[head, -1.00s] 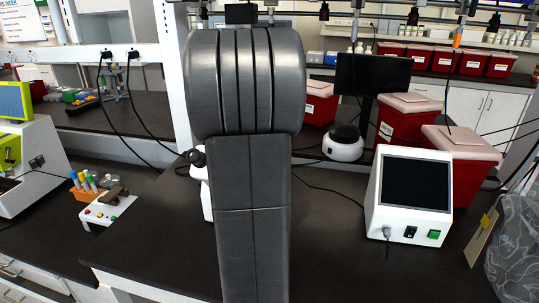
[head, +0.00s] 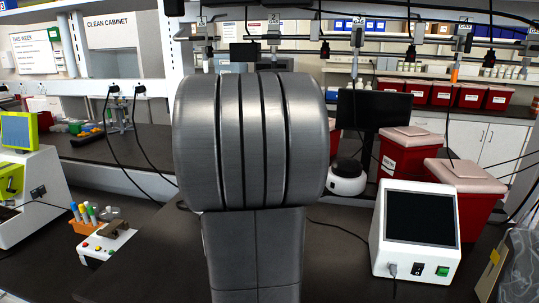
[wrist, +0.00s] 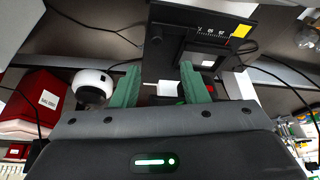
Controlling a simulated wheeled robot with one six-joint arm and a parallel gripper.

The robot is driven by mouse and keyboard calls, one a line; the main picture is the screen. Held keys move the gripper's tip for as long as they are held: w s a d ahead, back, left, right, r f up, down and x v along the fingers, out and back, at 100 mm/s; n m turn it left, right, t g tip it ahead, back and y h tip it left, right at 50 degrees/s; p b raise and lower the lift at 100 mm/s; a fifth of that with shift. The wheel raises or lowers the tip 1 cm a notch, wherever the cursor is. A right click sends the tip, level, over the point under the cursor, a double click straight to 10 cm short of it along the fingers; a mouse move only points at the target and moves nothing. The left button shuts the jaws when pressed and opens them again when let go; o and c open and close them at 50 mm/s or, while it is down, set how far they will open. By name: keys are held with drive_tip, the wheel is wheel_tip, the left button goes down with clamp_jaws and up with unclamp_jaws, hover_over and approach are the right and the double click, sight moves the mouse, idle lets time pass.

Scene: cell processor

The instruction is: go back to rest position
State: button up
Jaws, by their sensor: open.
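My gripper (wrist: 158,88) shows in the wrist view with two green fingers spread apart. It is open, and nothing is held between the fingers. A dark device with a scale and a yellow label (wrist: 195,42) lies beyond the fingertips. In the head view my grey arm fills the middle and hides the gripper and part of the bench.
A white device with a dark screen (head: 415,230) stands on the bench at right. Red bins (head: 402,155) stand behind it. An orange rack with tubes (head: 86,221) and a small button box (head: 106,243) are at left. Dark bench (head: 150,262) is clear between.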

drive_tip(key=p+x, duration=0.1)
drive_tip(key=x, duration=1.2)
drive_tip(key=shift+d+f, duration=0.15)
drive_tip(key=shift+f, duration=0.1)
drive_tip(key=shift+d, duration=0.15)
drive_tip(key=shift+s+d, duration=0.1)
drive_tip(key=shift+d, duration=0.15)
